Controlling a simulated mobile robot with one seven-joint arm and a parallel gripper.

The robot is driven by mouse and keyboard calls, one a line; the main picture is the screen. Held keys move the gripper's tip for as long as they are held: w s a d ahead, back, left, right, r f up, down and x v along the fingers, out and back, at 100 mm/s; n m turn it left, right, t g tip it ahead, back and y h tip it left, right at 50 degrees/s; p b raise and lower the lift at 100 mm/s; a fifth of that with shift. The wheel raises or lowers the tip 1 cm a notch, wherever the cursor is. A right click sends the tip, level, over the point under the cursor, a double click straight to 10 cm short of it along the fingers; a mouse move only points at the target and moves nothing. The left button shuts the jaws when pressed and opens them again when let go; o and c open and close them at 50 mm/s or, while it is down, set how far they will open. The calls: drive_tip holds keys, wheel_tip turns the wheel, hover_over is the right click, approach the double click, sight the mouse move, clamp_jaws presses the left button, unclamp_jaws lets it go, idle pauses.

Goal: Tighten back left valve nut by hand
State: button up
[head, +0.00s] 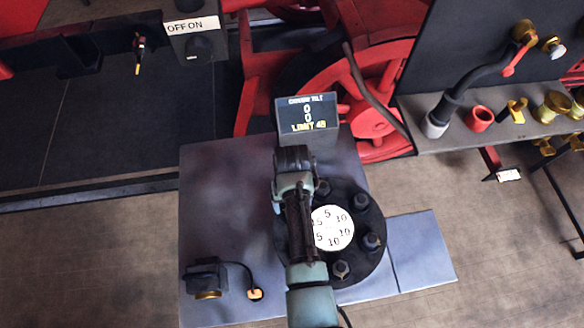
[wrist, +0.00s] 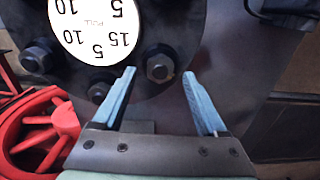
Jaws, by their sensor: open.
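The valve flange (head: 349,270) is a dark round plate with a white number label (head: 333,228) and several hex nuts around it. In the wrist view the back left nut (wrist: 160,66) is a dark hex nut with a lighter stud end. My gripper (wrist: 159,73) is open, with a blue finger on each side of that nut in the picture. I see no clear contact, and I cannot tell the height gap. Two other nuts, a middle one (wrist: 98,91) and a left one (wrist: 41,55), lie outside the fingers. In the head view my arm hides the back left nut and my fingertips.
A small display (head: 307,118) reading zeros and "LIMIT 40" stands just behind the flange. A red wheel (head: 365,120) is at the back. A shelf (head: 460,130) with fittings is at the right. A small device with a cable (head: 207,279) lies front left on the bench (head: 215,190).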

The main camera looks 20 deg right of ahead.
wheel_tip(320, 180, up, 11)
drive_tip(key=b, duration=0.1)
drive_tip(key=shift+b, duration=0.35)
idle(0.4)
